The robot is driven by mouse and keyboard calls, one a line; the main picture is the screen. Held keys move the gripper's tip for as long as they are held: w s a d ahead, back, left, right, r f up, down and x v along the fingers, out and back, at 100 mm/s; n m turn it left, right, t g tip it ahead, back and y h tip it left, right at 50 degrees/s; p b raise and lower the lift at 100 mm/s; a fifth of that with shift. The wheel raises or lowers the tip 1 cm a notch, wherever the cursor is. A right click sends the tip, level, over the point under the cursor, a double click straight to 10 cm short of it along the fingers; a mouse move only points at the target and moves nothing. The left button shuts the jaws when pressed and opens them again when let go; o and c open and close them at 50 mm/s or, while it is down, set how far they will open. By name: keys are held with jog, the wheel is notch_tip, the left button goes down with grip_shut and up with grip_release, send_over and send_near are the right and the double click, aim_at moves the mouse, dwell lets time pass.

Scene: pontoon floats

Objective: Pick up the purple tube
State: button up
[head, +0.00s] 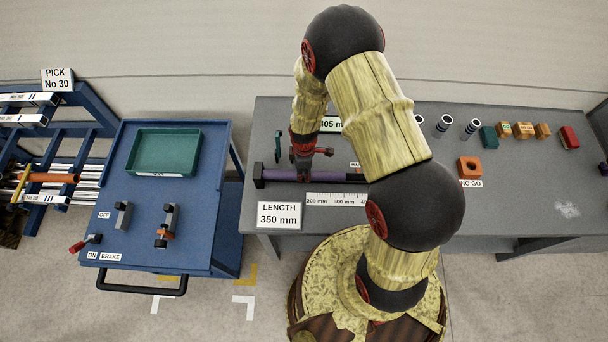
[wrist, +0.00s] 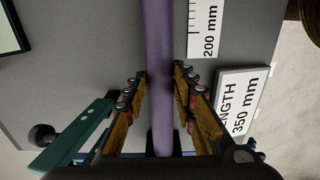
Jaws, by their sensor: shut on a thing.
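The purple tube (head: 283,174) lies along the front part of the grey bench, beside a ruler strip. My gripper (head: 304,168) is over its left part, pointing down. In the wrist view the purple tube (wrist: 158,50) runs lengthwise between the two fingers of my gripper (wrist: 160,78), which are shut on it. The tube looks level and close to the bench top; I cannot tell whether it touches. My arm hides its right end in the head view.
A length 350 mm sign (head: 279,214) and the ruler strip (head: 326,200) are in front of the tube. An orange block (head: 470,167) and several small parts stand to the right. A blue cart (head: 140,222) with a green tray (head: 165,131) is left, past a gap.

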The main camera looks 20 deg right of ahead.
grip_shut()
jog(key=shift+r, duration=0.1)
dwell(0.3)
jog(key=shift+s+r, duration=0.35)
jog(key=shift+r, duration=0.05)
jog(key=s+r+b, duration=0.1)
jog(key=s+r, duration=0.6)
jog(key=s, duration=0.6)
jog(key=shift+s+d, duration=0.15)
